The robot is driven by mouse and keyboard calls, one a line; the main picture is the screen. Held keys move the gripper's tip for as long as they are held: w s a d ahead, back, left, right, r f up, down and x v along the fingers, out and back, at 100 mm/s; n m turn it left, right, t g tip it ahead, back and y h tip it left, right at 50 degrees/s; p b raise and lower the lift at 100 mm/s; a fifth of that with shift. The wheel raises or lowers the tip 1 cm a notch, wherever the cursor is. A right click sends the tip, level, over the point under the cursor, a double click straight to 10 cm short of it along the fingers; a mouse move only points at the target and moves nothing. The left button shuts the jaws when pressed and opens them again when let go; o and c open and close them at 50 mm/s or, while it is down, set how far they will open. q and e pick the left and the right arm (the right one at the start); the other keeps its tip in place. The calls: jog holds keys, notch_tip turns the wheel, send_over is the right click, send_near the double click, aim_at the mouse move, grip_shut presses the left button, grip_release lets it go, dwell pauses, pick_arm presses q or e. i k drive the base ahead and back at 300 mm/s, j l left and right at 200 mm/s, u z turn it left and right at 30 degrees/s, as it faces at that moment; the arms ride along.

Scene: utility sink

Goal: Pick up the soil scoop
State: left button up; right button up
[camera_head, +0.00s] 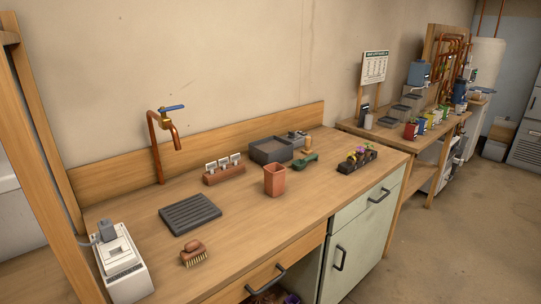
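What looks like the soil scoop (305,161), a small dark green piece, lies toward the back right of the wooden counter (240,232). An upright tan wooden piece (307,146) stands right behind it; I cannot tell whether it is the scoop's handle or a separate thing. A dark grey tray (270,151) is just left of it, and a black planter with flowers (357,159) is to its right. Neither of my grippers shows in the head view.
A terracotta pot (274,180) stands in front and left of the scoop. A brush (194,253), a ribbed grey mat (190,213), a label rack (224,169) and a white device (122,264) are farther left. A copper faucet (165,140) rises behind. The front right counter is clear.

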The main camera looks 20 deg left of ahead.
aim_at(299, 165)
jog(key=i+l+u, duration=0.2)
jog(key=i+l, duration=0.2)
jog(key=i+l+u, duration=0.25)
jog(key=i+l, duration=0.25)
jog(key=i+l+u, duration=0.2)
jog(key=i+l, duration=0.3)
jog(key=i+l+u, duration=0.2)
jog(key=i+l, duration=0.2)
jog(key=l, duration=0.3)
